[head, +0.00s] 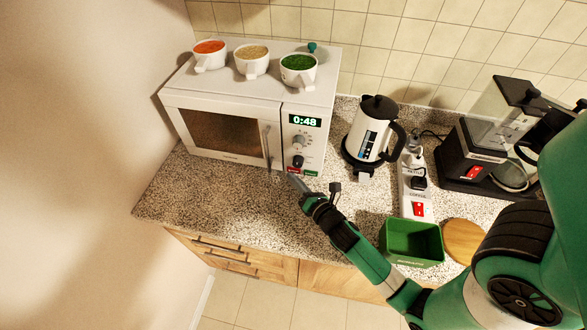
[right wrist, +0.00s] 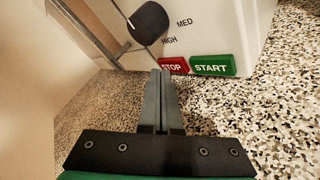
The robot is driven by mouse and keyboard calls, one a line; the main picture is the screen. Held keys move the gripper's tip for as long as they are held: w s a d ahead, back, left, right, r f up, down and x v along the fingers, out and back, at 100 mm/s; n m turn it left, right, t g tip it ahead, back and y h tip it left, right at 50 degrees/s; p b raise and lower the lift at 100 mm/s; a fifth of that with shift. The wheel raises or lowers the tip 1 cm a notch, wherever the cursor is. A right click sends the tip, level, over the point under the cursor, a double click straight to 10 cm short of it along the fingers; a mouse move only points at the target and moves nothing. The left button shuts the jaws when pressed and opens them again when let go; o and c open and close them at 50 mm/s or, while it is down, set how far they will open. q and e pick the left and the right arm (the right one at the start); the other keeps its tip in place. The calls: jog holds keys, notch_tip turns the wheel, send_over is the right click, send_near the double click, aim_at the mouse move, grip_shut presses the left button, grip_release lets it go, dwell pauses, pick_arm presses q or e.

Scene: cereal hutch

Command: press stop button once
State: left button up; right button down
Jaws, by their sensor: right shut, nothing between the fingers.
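The white microwave (head: 220,92) stands on the speckled counter at the back left, its display reading 0:48. The red stop button (head: 293,170) is at the lower right of its front. It also shows in the right wrist view (right wrist: 174,66), its left part partly covered by my fingertips. The green start button (right wrist: 213,67) is just right of it. My right gripper (head: 293,178) is shut and empty, its tips close in front of and just below the stop button. Whether they touch it I cannot tell. My left gripper is not in view.
A black knob (right wrist: 149,22) and the door handle (head: 267,148) sit near my fingertips. A kettle (head: 370,135), a power strip (head: 404,190), a green bin (head: 412,243) and a coffee maker (head: 470,150) stand to the right. Several cups top the microwave. Counter in front is clear.

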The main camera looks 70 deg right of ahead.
jog(key=shift+d+p, duration=0.45)
jog(key=shift+p, duration=0.15)
dwell(0.8)
jog(key=shift+a+f+b, duration=0.2)
jog(key=shift+a+b, duration=0.35)
jog(key=shift+b, duration=0.25)
jog(key=shift+a, duration=0.2)
jog(key=shift+a+r, duration=0.1)
jog(key=shift+r, duration=0.05)
